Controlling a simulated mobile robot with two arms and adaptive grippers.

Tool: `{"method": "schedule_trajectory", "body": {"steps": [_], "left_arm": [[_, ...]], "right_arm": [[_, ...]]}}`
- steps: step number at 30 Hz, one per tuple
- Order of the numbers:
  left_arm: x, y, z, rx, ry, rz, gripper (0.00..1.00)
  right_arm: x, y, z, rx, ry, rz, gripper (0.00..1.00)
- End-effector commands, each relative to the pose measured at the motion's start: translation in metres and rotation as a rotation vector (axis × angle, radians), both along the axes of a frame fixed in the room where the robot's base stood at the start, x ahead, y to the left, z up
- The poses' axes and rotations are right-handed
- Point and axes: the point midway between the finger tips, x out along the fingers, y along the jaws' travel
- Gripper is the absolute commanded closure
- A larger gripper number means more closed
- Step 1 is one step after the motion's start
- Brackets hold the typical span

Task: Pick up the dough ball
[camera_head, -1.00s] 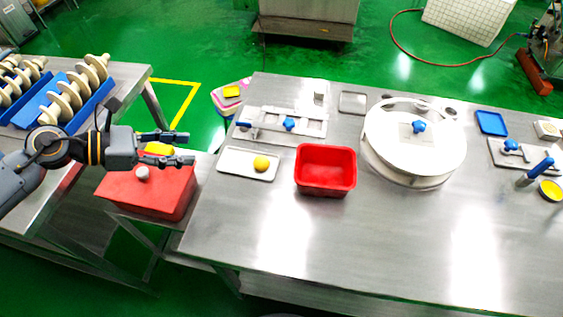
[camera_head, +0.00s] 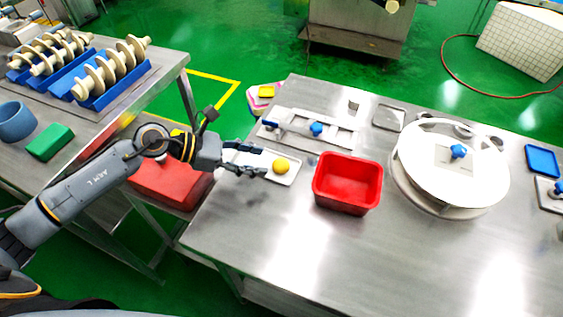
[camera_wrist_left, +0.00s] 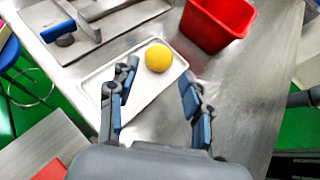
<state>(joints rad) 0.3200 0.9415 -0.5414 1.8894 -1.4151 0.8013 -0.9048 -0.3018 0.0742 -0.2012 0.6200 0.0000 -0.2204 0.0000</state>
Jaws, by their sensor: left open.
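The dough ball is a yellow sphere (camera_head: 281,166) on a white tray (camera_head: 291,179) on the steel table. It also shows in the left wrist view (camera_wrist_left: 158,58), near the far right part of the tray (camera_wrist_left: 97,83). My left gripper (camera_head: 262,161) is open and empty, just left of the ball, with its fingers pointing right toward it. In the left wrist view the fingers (camera_wrist_left: 152,92) are spread apart, with the ball beyond the tips and between their lines. My right gripper is not in view.
A red bin (camera_head: 347,184) stands right of the tray. A metal fixture with blue knobs (camera_head: 340,136) lies behind the tray. A large white round drum (camera_head: 450,165) stands farther right. The front of the steel table is clear.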

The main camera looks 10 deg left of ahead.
Motion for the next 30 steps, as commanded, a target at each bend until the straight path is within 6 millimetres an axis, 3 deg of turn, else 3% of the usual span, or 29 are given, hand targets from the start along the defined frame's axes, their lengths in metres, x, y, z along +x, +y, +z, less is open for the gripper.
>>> {"method": "schedule_trajectory", "body": {"steps": [13,22,23,28,30], "left_arm": [[0.018,-0.041,-0.023,-0.003,0.000,0.000,0.51],[0.020,-0.046,-0.028,0.000,0.000,0.000,0.51],[0.020,-0.046,-0.028,0.000,0.000,0.000,0.53],[0.020,-0.046,-0.028,0.000,0.000,0.000,0.87],[0.020,-0.046,-0.028,0.000,0.000,0.000,0.91]], "right_arm": [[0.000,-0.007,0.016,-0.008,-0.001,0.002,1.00],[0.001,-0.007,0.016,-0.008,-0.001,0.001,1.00],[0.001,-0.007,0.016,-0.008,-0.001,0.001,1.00],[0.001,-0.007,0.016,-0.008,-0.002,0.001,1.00],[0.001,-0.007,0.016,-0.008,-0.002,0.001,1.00]]}}
